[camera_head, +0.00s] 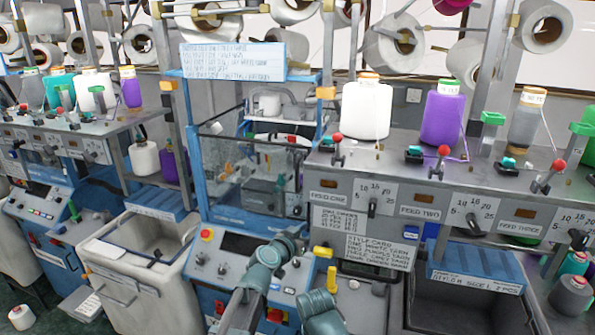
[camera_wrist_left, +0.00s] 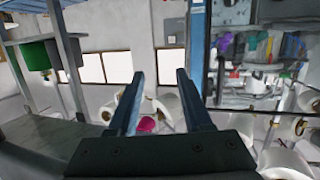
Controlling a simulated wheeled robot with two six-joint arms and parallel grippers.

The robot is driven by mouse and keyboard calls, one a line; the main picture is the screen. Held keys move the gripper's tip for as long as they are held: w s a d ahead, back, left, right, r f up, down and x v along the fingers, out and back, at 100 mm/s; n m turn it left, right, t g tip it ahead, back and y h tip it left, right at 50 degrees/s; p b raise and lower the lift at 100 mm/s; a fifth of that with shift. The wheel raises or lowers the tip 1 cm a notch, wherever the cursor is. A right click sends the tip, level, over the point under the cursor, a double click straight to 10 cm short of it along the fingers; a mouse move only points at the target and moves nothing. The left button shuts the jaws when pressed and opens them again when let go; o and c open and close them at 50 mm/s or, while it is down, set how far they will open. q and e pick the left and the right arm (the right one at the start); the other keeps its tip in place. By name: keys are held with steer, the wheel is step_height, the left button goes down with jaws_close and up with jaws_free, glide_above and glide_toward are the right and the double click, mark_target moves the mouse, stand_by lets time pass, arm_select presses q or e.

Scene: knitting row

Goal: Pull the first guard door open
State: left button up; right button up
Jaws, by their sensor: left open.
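The guard door (camera_head: 222,178) is a see-through panel in the blue machine frame at the middle of the head view. Machine parts show through it, and I cannot tell whether it is fully shut. My left arm rises in front of the blue control panel below the door, and its fingers are not clear in the head view. In the left wrist view my left gripper (camera_wrist_left: 160,76) has its two blue fingers apart with nothing between them. A blue post (camera_wrist_left: 196,40) stands just beyond the right finger. Of my right arm only a teal link shows at the bottom; its gripper is out of sight.
A steel counter (camera_head: 400,155) with red-knobbed levers and yarn cones, white (camera_head: 366,112) and purple (camera_head: 442,118), stands right of the door. A grey bin (camera_head: 125,270) is at left, and a dark bin (camera_head: 455,305) is at lower right. Yarn reels (camera_head: 395,45) hang above.

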mark_target(297, 176)
arm_select(q)
steer(key=w+a+r+n+t+y+p, duration=0.2)
steer(key=w+a+r+n+t+y, duration=0.35)
steer(key=w+r, duration=0.2)
steer(key=shift+m+g+y, duration=0.25)
steer(key=shift+m+g, duration=0.2)
steer(key=w, duration=0.4)
steer(key=w+d, duration=0.1)
steer(key=w, duration=0.4)
steer(key=w+d, duration=0.1)
steer(key=w, duration=0.3)
steer(key=shift+w+f, duration=0.35)
steer(key=shift+w, duration=0.05)
steer(key=shift+c, duration=0.2)
jaws_close()
steer(key=shift+s, duration=0.1)
